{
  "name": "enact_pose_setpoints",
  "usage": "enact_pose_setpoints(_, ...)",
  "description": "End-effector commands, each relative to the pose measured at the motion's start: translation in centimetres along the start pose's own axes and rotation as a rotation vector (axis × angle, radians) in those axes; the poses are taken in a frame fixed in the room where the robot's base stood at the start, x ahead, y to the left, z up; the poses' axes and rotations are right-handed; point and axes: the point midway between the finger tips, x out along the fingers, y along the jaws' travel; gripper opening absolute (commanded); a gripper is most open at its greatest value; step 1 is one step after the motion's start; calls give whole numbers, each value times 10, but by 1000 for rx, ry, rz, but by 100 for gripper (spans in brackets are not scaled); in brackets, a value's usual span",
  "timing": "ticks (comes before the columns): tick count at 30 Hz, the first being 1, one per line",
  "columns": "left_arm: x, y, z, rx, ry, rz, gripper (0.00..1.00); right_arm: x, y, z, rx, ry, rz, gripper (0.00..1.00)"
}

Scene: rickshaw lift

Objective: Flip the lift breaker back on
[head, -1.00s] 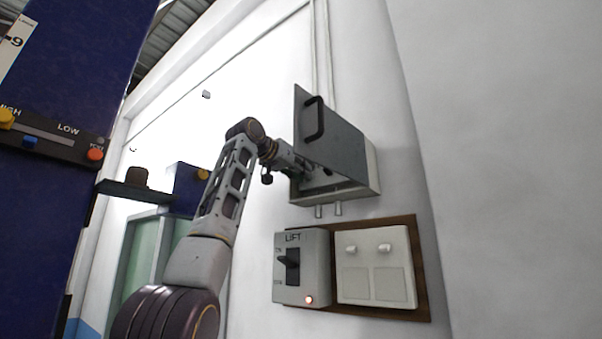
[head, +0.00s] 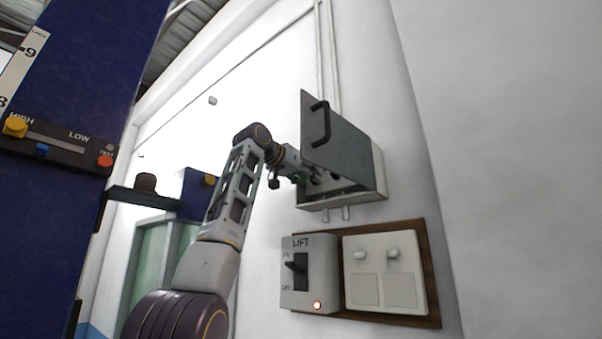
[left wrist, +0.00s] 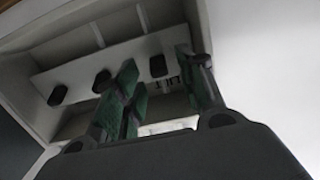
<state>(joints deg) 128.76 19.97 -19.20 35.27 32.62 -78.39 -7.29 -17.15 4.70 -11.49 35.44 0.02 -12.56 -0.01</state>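The breaker box (head: 368,190) is on the white wall, its grey door (head: 345,145) with a black handle (head: 320,122) swung open. In the left wrist view, the open box (left wrist: 40,57) holds a pale panel (left wrist: 78,72) with several dark breaker switches, including a left one (left wrist: 58,95), a middle one (left wrist: 102,80) and a right one (left wrist: 158,67). Dark lettering sits below the right switch, partly hidden. My left gripper (head: 308,178) is at the box opening, partly behind the door. Contact with a switch cannot be told.
A blue column (head: 90,70) stands at left. The wall at right is bare.

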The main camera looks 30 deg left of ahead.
Motion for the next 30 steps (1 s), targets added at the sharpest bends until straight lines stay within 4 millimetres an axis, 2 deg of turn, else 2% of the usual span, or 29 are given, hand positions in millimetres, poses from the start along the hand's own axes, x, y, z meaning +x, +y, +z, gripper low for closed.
enact_pose_setpoints(14, -22, 0, 0, 0, 1, 1, 39, 0, -2, 0, 1, 1, -2, 40)
enact_pose_setpoints(30, -80, -1, 0, 0, 1, 0, 39, 0, -2, -1, 1, 1, -2, 40)
